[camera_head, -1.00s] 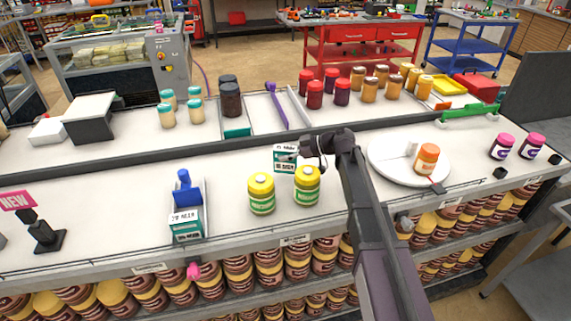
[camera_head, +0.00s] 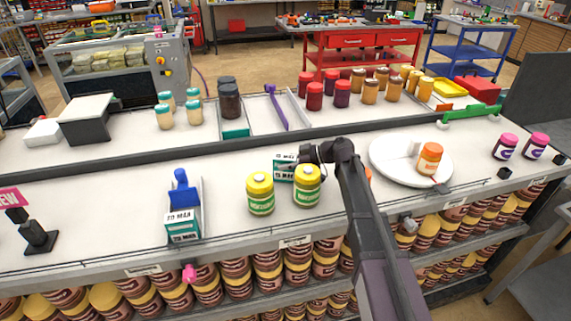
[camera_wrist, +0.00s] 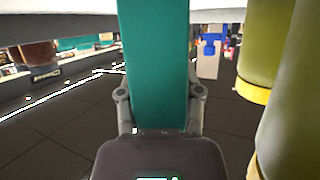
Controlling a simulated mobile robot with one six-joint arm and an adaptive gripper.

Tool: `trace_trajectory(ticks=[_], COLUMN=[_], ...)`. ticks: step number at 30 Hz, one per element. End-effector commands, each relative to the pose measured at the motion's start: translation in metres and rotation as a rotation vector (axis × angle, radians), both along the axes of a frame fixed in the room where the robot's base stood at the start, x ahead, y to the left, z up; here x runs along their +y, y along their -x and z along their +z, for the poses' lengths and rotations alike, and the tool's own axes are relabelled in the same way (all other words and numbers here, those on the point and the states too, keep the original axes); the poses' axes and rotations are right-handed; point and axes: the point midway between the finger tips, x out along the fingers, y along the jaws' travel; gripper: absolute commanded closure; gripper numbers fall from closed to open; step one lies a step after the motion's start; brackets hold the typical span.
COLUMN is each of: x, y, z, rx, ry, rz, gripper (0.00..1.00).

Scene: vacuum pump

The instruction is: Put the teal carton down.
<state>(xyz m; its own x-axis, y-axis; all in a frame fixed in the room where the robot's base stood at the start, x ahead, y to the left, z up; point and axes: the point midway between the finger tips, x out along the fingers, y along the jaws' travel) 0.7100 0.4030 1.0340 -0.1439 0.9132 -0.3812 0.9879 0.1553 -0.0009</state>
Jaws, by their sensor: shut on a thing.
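The teal carton (camera_head: 284,168), with a white label band, is held upright behind the two green jars with yellow lids. Its lower part is at or very near the white counter top; I cannot tell if it touches. My gripper (camera_head: 306,158) is shut on it from the right. In the wrist view, which looks upside down, the teal carton (camera_wrist: 153,60) fills the space between the fingers of my gripper (camera_wrist: 160,105) and reaches the picture's top edge, by the pale counter. The right green jar (camera_head: 307,186) stands close in front of it, the left one (camera_head: 260,194) farther left.
A second teal carton (camera_head: 182,226) stands in a clear tray with a blue-handled tool (camera_head: 182,190) at the left. A white plate (camera_head: 385,160) with an orange jar (camera_head: 429,158) is to the right.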

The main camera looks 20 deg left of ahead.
Motion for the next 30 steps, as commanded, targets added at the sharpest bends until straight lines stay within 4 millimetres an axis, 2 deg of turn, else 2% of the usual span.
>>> trace_trajectory(ticks=[5,6,9,26,30], x=[0.0,0.0,0.0,0.001,-0.01], y=[0.0,0.0,0.0,0.001,-0.001], z=[-0.004,-0.003,-0.003,0.001,0.007], rx=[0.0,0.0,0.0,-0.001,0.0], ry=[0.0,0.0,0.0,0.0,0.0], rz=[0.0,0.0,0.001,0.001,0.0], gripper=[0.97,0.44,0.18,0.18,0.18])
